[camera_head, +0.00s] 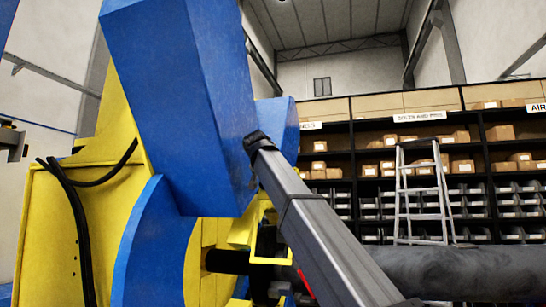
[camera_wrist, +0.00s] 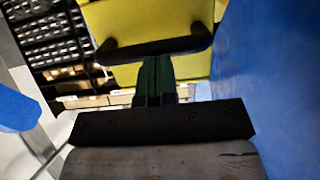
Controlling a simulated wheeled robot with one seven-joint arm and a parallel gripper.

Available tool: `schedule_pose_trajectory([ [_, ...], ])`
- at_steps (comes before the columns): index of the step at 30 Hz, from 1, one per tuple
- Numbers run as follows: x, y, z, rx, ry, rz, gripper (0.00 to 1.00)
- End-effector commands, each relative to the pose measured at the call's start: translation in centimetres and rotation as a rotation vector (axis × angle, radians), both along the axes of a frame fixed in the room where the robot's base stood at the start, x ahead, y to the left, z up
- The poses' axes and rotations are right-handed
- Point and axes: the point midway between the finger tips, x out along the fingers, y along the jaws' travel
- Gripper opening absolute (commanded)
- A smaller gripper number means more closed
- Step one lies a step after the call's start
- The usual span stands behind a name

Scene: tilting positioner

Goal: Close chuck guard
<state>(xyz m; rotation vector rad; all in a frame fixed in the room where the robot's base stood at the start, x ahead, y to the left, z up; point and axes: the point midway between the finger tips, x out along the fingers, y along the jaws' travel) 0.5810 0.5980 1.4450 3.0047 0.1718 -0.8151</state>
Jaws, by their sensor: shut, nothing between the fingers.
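In the wrist view my gripper (camera_wrist: 155,62) is shut and empty, its dark green fingers close together. The fingertips point at a black bar-shaped handle (camera_wrist: 125,52) on a yellow panel (camera_wrist: 135,20), which looks like the chuck guard. The tips overlap the bar in the picture; I cannot tell whether they touch it. In the head view a yellow bracket-like part (camera_head: 245,228) shows low beside the blue machine body (camera_head: 185,90). I cannot tell whether it belongs to the guard. My gripper's fingers are not discernible there.
A large blue surface (camera_wrist: 275,90) stands close on the right in the wrist view. In the head view, a yellow machine side (camera_head: 50,230) with black cables fills the left. Shelves with boxes (camera_head: 400,100) and a grey ladder (camera_head: 420,190) stand behind at right.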

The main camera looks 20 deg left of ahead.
Motion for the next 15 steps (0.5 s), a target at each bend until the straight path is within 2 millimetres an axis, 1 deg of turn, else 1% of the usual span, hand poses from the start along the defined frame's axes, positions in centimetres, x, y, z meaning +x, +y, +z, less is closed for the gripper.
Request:
schedule_pose_trajectory([
  [1, -0.7, -0.5, -2.3, 0.0, -0.025, 0.001, 0.0],
  [3, -1.0, -0.5, -4.4, 0.005, -0.064, 0.001, 0.0],
  [9, -1.3, -0.4, -9.7, 0.016, -0.166, 0.002, 0.0],
  [12, -1.3, -0.4, -12.0, 0.021, -0.211, 0.002, 0.0],
  [15, -1.0, -0.2, -14.0, 0.024, -0.231, 0.001, 0.0],
])
